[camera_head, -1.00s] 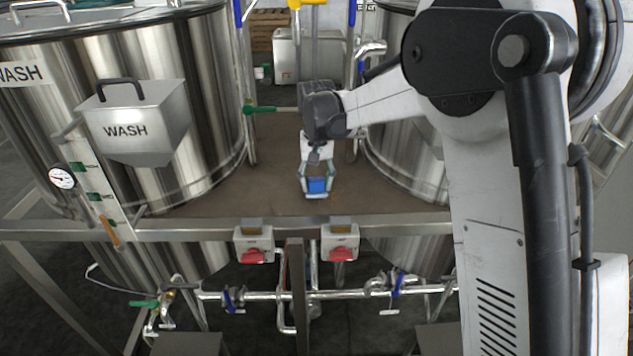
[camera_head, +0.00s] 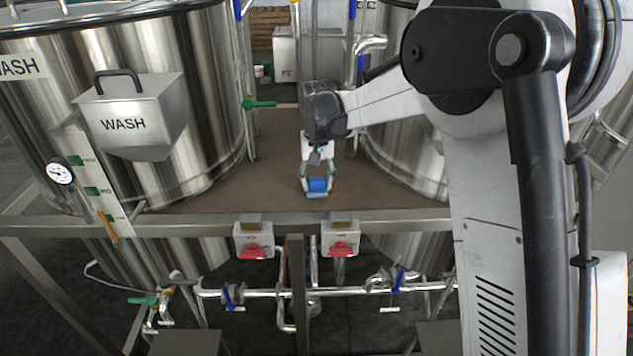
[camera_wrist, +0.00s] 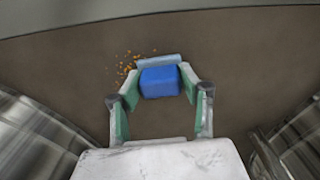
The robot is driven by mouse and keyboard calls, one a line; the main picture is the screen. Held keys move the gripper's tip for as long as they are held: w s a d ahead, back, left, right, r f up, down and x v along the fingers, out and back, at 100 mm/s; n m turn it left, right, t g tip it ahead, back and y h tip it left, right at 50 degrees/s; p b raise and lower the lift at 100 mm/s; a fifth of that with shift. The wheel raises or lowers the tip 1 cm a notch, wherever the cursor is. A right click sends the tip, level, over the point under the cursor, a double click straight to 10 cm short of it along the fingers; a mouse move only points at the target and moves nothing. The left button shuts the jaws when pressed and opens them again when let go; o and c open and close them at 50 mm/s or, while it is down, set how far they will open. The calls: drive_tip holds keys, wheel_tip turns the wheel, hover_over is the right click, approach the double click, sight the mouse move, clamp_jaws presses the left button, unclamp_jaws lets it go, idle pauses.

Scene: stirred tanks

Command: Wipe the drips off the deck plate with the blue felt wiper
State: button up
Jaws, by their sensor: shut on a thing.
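The blue felt wiper (camera_head: 317,184) is between the fingers of my gripper (camera_head: 316,178), near the front edge of the brown deck plate (camera_head: 240,185). In the wrist view, my gripper (camera_wrist: 160,86) is shut on the wiper (camera_wrist: 160,82), with green-lined fingers on both sides of it. A light blue strip shows along the wiper's far side there. Orange-brown drips (camera_wrist: 128,65) are scattered on the deck plate (camera_wrist: 70,70) just left of the wiper in that view. Faint specks show right of it in the head view. Contact between wiper and plate cannot be told for sure.
A steel tank with a WASH box (camera_head: 133,118) stands on the left, and another tank (camera_head: 405,160) on the right. Pipes stand behind the deck.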

drive_tip(key=shift+w+d+r+b, duration=0.1)
drive_tip(key=shift+d+b, duration=0.2)
drive_tip(key=shift+d, duration=1.55)
drive_tip(key=shift+d+b, duration=0.5)
drive_tip(key=shift+d, duration=1.35)
drive_tip(key=shift+a, duration=0.1)
